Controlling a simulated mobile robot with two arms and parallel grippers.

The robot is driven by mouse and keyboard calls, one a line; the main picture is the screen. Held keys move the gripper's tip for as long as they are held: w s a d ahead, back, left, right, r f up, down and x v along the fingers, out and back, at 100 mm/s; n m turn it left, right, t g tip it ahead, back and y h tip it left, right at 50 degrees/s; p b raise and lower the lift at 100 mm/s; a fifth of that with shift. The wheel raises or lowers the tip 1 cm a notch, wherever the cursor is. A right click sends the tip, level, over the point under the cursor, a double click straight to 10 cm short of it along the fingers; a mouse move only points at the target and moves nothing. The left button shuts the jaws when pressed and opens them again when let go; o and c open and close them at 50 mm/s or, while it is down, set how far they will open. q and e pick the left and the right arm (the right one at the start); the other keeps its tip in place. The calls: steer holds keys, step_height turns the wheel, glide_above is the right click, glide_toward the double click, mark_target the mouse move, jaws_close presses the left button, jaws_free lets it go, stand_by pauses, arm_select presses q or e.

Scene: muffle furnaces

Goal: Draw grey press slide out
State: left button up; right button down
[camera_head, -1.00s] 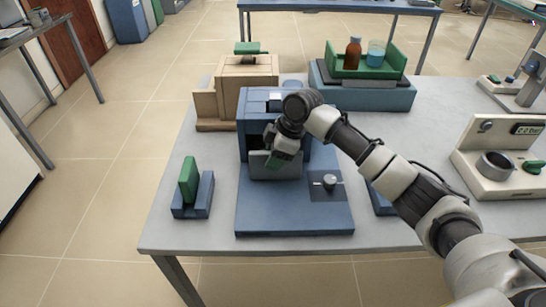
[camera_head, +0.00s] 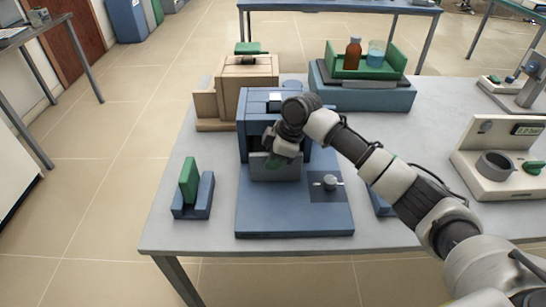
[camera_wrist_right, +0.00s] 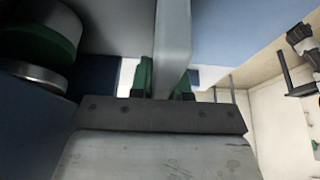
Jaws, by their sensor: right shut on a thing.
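The blue press (camera_head: 262,104) stands on the table with its blue base plate (camera_head: 290,215) in front. In the right wrist view green pieces (camera_wrist_right: 146,76) show at the jaws, beside a pale grey bar. My left gripper is not in view.
A small blue holder with a green plate (camera_head: 189,180) stands left of the base. A knob (camera_head: 330,182) sits on the base's right. A wooden box (camera_head: 248,76) is behind, and a green tray (camera_head: 365,72) with bottle and beaker stands at back right. The table's front-left corner is clear.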

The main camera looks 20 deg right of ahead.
steer(key=s+a+p, duration=0.1)
steer(key=s+p, duration=0.2)
steer(key=s, duration=0.1)
steer(key=s+a+p, duration=0.1)
steer(key=s+p, duration=0.3)
steer(key=s+a+p, duration=0.1)
steer(key=s+p, duration=0.3)
steer(key=s, duration=0.1)
steer(key=shift+a+r, duration=0.25)
steer(key=shift+a, duration=0.05)
steer(key=shift+s+a+f+p, duration=0.1)
steer(key=shift+s+a+p, duration=0.1)
steer(key=shift+s+p, duration=0.4)
steer(key=shift+s+f, duration=0.1)
steer(key=shift+f, duration=0.1)
steer(key=shift+a, duration=0.1)
steer(key=c, duration=1.1)
jaws_free()
steer(key=shift+s, duration=0.2)
steer(key=shift+w+r, duration=0.1)
steer(key=shift+r, duration=0.05)
